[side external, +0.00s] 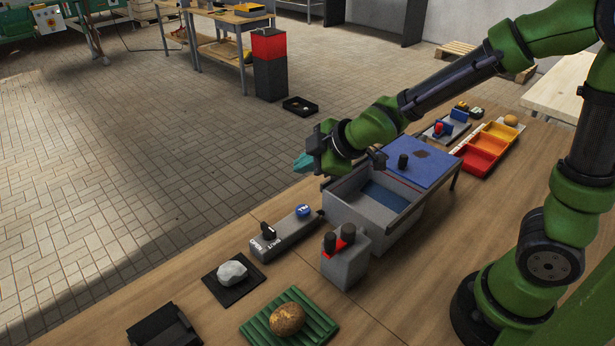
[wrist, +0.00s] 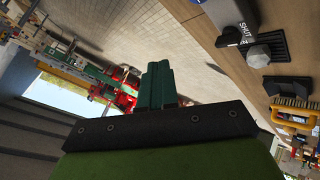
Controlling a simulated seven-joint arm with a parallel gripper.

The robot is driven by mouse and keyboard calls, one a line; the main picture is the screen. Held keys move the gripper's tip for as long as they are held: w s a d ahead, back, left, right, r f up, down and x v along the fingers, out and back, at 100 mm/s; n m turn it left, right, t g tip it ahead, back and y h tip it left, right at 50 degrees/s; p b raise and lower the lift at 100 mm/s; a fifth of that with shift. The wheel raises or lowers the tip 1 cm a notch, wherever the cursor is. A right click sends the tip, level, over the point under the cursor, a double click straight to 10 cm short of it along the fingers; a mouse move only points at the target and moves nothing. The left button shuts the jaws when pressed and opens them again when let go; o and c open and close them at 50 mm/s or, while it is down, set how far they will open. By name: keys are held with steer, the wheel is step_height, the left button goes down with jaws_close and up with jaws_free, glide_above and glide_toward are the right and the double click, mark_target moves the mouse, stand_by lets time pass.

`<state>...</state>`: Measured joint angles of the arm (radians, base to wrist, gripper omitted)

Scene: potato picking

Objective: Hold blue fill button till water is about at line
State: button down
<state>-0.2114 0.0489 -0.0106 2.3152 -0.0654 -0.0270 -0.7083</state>
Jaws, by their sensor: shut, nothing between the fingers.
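The blue fill button (side external: 303,211) sits at the far end of a grey control panel (side external: 272,240), which also carries a black switch and white lettering. The grey tank (side external: 350,208) stands right of the panel. Dark blue water or a blue inner surface (side external: 384,196) shows inside it; I cannot tell which, and no level line can be made out. My gripper (side external: 302,164) is above and beyond the button, apart from it, with its teal fingers closed and empty, pointing left. In the wrist view the closed fingers (wrist: 157,86) show, and part of the panel (wrist: 229,35) is at the top right; the button is not visible there.
A blue board (side external: 425,172) with a black knob adjoins the tank. A grey box (side external: 345,262) with black knobs stands in front of it. A grey stone (side external: 232,272) and a potato (side external: 287,319) on a green ribbed mat lie nearer. Colored trays (side external: 481,152) are at the right.

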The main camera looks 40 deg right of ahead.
mark_target(306, 211)
steer(key=shift+f, duration=4.2)
steer(key=shift+f, duration=0.4)
steer(key=shift+f, duration=0.55)
stand_by(2.8)
